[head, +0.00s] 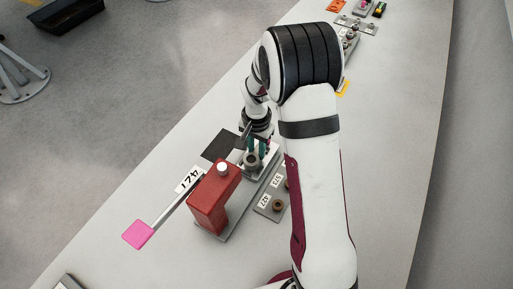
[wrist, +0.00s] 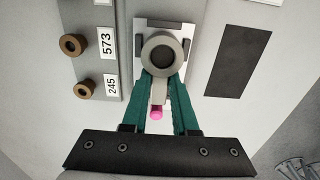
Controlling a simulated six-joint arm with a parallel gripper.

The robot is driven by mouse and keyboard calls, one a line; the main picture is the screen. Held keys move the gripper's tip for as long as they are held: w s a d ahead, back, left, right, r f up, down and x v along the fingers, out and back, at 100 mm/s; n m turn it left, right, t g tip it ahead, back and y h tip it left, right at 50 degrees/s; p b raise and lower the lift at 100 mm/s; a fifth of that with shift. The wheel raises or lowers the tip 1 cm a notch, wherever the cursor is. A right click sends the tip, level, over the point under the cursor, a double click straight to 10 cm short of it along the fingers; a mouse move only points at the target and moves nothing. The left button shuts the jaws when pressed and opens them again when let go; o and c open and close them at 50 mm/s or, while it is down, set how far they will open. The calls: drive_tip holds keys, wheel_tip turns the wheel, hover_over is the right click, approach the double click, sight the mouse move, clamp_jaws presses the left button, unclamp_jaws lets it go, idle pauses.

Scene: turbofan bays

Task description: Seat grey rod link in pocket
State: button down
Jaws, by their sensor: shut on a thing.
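The grey rod link (wrist: 165,52) has a thick round ring at one end and a short shank with a pink end (wrist: 156,113). My gripper (wrist: 162,84) has its green fingers shut on the shank just behind the ring. I cannot make out the pocket, nor whether the link touches the plate. In the head view my gripper (head: 251,150) and the link's ring (head: 252,161) show beside my forearm, above the pale fixture.
A red block (head: 213,200) with a white knob stands close by, with a tag and a pink flag (head: 138,234) on a bar. A black rectangle (wrist: 238,62) lies right of the plate in the wrist view. Brown bushings (wrist: 73,44) with number labels stand at left.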

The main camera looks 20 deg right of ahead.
drive_tip(key=shift+f, duration=0.55)
drive_tip(key=shift+c, duration=1)
unclamp_jaws()
drive_tip(key=shift+r, duration=3.5)
drive_tip(key=s+a+r+n+y, duration=0.1)
drive_tip(key=s+a+r+n, duration=0.15)
drive_tip(key=s+r, duration=1.05)
drive_tip(key=s+a+f, duration=0.1)
drive_tip(key=s+a, duration=0.1)
drive_tip(key=s, duration=1.2)
drive_tip(key=shift+a+f+n+y, duration=0.15)
drive_tip(key=shift+a+n+y, duration=0.2)
drive_tip(key=shift+n+y, duration=0.1)
